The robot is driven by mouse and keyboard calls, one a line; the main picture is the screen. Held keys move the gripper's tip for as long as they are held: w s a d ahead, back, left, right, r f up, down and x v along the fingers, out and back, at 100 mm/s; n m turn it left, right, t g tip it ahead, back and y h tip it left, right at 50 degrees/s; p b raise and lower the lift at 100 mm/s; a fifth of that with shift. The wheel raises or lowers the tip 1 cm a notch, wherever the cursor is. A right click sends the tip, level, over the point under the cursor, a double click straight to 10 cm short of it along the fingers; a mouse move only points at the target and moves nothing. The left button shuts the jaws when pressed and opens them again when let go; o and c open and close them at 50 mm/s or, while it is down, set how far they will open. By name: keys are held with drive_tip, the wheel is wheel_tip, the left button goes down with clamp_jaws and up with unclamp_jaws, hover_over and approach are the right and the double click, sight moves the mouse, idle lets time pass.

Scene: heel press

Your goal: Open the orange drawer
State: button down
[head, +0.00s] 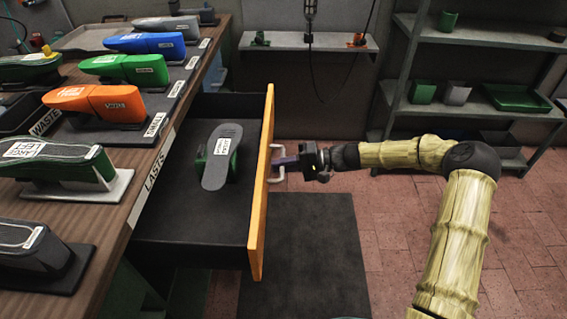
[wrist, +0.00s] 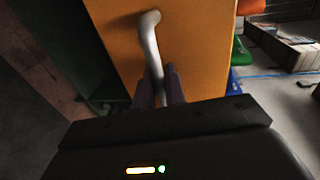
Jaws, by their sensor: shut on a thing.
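The orange drawer (head: 262,190) stands pulled out to the right from under the wooden bench in the head view, its dark inside open to view. Its front panel also fills the middle of the wrist view (wrist: 196,52). A pale metal handle (wrist: 150,45) is fixed to the front panel. My gripper (head: 285,163) is at this handle on the outer side of the panel. In the wrist view my gripper's two fingers (wrist: 160,88) are closed around the handle bar. Inside the drawer lies a dark grey sole-shaped piece (head: 222,155) with a white label and a green part under it.
The bench (head: 150,185) carries several lasts, among them an orange one (head: 98,103) and a green one (head: 125,69). A dark mat (head: 320,250) lies on the tiled floor beside the drawer. Shelves (head: 480,40) stand at the back right. The floor at right is clear.

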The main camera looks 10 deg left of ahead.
drive_tip(key=shift+s, duration=0.1)
drive_tip(key=c, duration=1.5)
unclamp_jaws()
drive_tip(key=shift+c, duration=0.2)
drive_tip(key=shift+d, duration=0.1)
drive_tip(key=p+v, duration=0.1)
drive_tip(key=v, duration=1.6)
drive_tip(key=shift+d, duration=0.15)
drive_tip(key=shift+f, duration=0.1)
